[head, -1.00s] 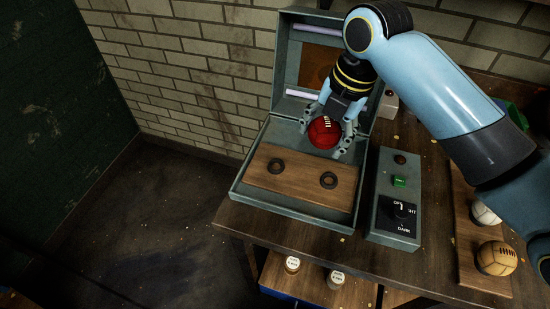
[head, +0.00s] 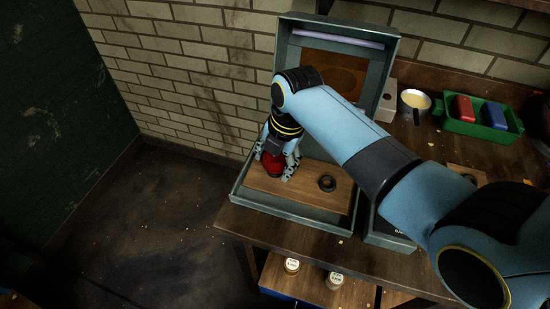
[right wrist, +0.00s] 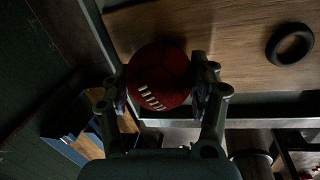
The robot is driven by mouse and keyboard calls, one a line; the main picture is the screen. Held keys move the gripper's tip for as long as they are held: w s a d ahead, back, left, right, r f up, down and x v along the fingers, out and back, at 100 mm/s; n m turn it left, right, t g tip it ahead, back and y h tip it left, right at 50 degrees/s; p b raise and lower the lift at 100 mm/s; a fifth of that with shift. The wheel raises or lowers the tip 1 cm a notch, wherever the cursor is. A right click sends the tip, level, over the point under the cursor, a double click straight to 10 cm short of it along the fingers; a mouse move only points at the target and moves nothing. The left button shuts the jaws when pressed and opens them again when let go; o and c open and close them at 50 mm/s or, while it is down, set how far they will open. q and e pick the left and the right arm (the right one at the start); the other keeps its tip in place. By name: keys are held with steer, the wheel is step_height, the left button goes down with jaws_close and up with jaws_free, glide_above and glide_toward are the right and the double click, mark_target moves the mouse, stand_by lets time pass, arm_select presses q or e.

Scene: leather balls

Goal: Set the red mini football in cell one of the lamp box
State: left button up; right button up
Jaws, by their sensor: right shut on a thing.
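The lamp box (head: 283,208) stands open on the bench, its lid upright at the back. A wooden board (head: 305,189) inside it carries a dark ring (head: 327,183) on the right, seen also in the right wrist view (right wrist: 290,45). My right gripper (head: 277,167) is shut on the red mini football (head: 270,165), over the left part of the board. The ball (right wrist: 160,77) shows its white lacing between the fingers in the right wrist view. The left ring is hidden; I cannot tell if the ball touches it. My left gripper is not in view.
A mug (head: 415,101) and a green tray (head: 478,130) with a red block and a blue block stand at the back right. My right arm covers most of the control box (head: 388,236). Small jars (head: 292,265) sit on a shelf below the bench.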

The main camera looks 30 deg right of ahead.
mark_target(284, 160)
steer(key=o, duration=1.2)
steer(key=r, duration=0.4)
steer(key=s+r, duration=0.1)
steer(key=r, duration=0.3)
steer(key=s+d+r, duration=0.1)
steer(key=r, duration=0.3)
steer(key=shift+d, duration=0.1)
steer(key=shift+f, duration=0.1)
